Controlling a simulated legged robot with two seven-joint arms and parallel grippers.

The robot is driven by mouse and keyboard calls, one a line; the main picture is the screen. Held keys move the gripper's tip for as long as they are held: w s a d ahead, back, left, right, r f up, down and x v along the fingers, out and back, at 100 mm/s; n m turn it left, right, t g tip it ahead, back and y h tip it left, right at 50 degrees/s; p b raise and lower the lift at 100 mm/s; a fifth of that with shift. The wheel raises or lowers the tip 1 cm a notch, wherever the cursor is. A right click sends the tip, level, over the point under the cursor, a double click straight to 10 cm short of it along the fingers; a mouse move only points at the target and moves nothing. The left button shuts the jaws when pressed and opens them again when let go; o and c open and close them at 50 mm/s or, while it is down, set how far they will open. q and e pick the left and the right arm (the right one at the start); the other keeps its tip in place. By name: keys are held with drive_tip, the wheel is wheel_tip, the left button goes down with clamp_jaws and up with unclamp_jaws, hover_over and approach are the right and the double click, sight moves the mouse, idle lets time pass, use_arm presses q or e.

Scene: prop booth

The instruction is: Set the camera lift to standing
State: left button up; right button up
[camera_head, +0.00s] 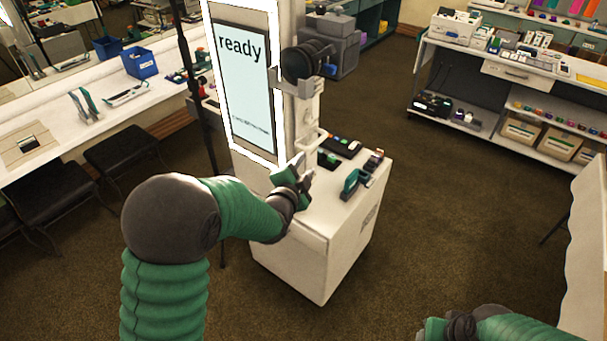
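The camera lift is a black camera (305,60) with a large lens on a pale bracket (297,86), against a white column beside a lit screen (245,85) that reads "ready". A small white loop-like part (311,138) sits on the column below the camera. My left gripper (299,174) is at the column just below that part, above the near edge of the cabinet top. Its fingers are small and partly hidden, so I cannot tell whether they touch anything or are shut. My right gripper (436,328) is low at the bottom edge, away from the lift.
The white cabinet (318,260) carries a dark button strip (340,146) and a green device (351,184). A counter (60,140) with stools (122,150) runs along the left. A stocked shelf (515,75) stands at the back right. Brown floor lies open between.

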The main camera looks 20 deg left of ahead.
use_arm(q)
drive_tip(key=s+f+n+g+b, duration=0.1)
drive_tip(key=s+f+n+g, duration=0.3)
drive_tip(key=s, duration=0.6)
drive_tip(key=s+a+f+n+g, duration=0.1)
drive_tip(key=s+f+n+g, duration=0.3)
drive_tip(key=s, duration=0.7)
drive_tip(key=s+a+f+n+g+b, duration=0.1)
drive_tip(key=s+f+n+g, duration=0.2)
drive_tip(key=s, duration=0.7)
wheel_tip(320, 180, down, 4)
drive_tip(key=shift+s+r+n+g+b, duration=0.25)
drive_tip(key=shift+n+g+b, duration=0.15)
drive_tip(key=shift+g, duration=0.6)
use_arm(e)
drive_tip(key=f, duration=0.2)
drive_tip(key=shift+s+a+f, duration=0.15)
drive_tip(key=shift+a+f, duration=0.05)
drive_tip(key=shift+f, duration=0.2)
use_arm(q)
drive_tip(key=shift+w, duration=0.15)
